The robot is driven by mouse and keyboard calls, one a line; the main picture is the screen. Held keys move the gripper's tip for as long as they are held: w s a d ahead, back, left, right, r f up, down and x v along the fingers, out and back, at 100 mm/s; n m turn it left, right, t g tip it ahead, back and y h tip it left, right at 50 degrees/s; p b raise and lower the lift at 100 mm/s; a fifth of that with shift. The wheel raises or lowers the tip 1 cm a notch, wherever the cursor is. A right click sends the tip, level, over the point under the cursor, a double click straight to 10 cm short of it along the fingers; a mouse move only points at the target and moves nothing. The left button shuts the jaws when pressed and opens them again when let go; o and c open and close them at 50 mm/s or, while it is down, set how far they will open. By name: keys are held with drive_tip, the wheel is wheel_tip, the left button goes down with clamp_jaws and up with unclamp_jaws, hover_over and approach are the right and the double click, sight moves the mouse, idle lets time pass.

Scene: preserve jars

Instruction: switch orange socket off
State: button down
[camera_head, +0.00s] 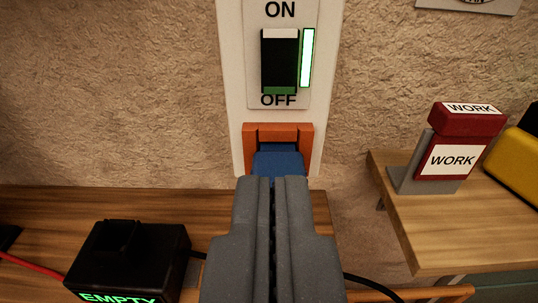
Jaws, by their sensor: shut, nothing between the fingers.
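The orange socket (250,136) sits low on a pale wall panel (233,70). A blue plug-like piece (278,163) is in front of it, its lower part hidden by my gripper. Above the socket is a black rocker switch (280,60), with "ON" printed above and "OFF" below. Its top edge shows white and its bottom edge green. A bright white bar with a green outline (307,58) is lit beside it. My gripper (272,182) is shut and empty, its tips below the switch, overlapping the blue piece. I cannot tell whether they touch it.
A black box marked "EMPTY" (150,255) stands on the wooden counter at left, with a red cable (35,267). At right, a wooden shelf (450,230) holds a red "WORK" block (455,142) and a yellow object (518,165). Space before the switch looks clear.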

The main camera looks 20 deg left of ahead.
approach(272, 83)
drive_tip(key=x, duration=0.4)
drive_tip(key=shift+w+a+f+b, duration=0.1)
drive_tip(key=shift+w+b, duration=0.1)
drive_tip(key=shift+b, duration=0.2)
drive_tip(key=shift+x, duration=1.15)
drive_tip(key=shift+b, duration=0.3)
drive_tip(key=shift+w+f+t+b, duration=0.2)
drive_tip(key=shift+f+t+b, duration=0.1)
drive_tip(key=shift+b, duration=0.1)
drive_tip(key=shift+r, duration=0.3)
